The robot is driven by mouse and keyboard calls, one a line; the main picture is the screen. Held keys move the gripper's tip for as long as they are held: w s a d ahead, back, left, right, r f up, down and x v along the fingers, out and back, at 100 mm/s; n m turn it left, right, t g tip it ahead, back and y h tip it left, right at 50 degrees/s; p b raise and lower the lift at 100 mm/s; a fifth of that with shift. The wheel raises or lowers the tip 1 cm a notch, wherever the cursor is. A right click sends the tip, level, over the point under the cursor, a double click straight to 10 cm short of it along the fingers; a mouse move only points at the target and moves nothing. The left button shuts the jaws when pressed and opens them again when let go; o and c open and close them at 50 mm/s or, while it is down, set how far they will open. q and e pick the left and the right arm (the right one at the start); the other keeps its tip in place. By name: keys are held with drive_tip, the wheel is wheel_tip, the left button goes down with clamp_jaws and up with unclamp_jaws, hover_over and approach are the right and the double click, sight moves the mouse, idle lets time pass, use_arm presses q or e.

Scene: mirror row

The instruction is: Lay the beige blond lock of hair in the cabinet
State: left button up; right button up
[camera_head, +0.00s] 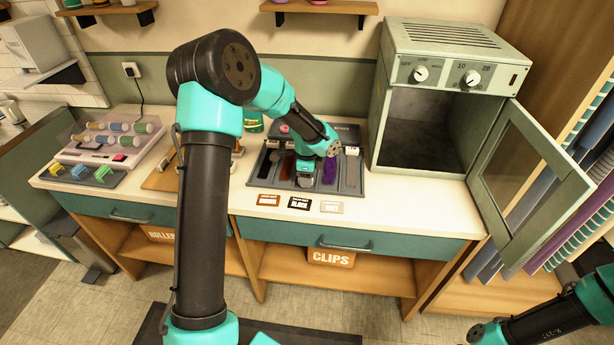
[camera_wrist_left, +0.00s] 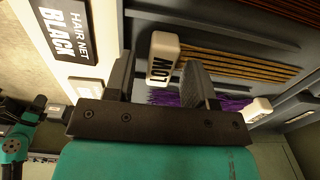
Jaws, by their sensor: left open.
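A lock of golden-blond hair (camera_wrist_left: 235,50) lies in the tray (camera_head: 360,188), its white end tag (camera_wrist_left: 163,58) between my fingers in the left wrist view. In the head view my arm mostly hides this lock. My left gripper (camera_head: 306,172), also in the left wrist view (camera_wrist_left: 160,80), is open and low over the tray's front, its fingers on either side of the tag. The cabinet (camera_head: 425,85) stands right of the tray on the counter, its door (camera_head: 530,185) swung open and its dark inside looking empty.
A purple lock (camera_head: 329,170) lies beside the blond one, a greyish lock (camera_head: 351,172) further right, and dark locks (camera_head: 268,168) left. Small label cards (camera_head: 300,203) lie in front of the tray. A roller box (camera_head: 110,135) stands at left. The counter before the cabinet is clear.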

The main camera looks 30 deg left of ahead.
use_arm(q)
wheel_tip(320, 180, up, 12)
drive_tip(key=shift+r, duration=0.2)
idle(0.4)
idle(0.4)
drive_tip(key=shift+c, duration=1.1)
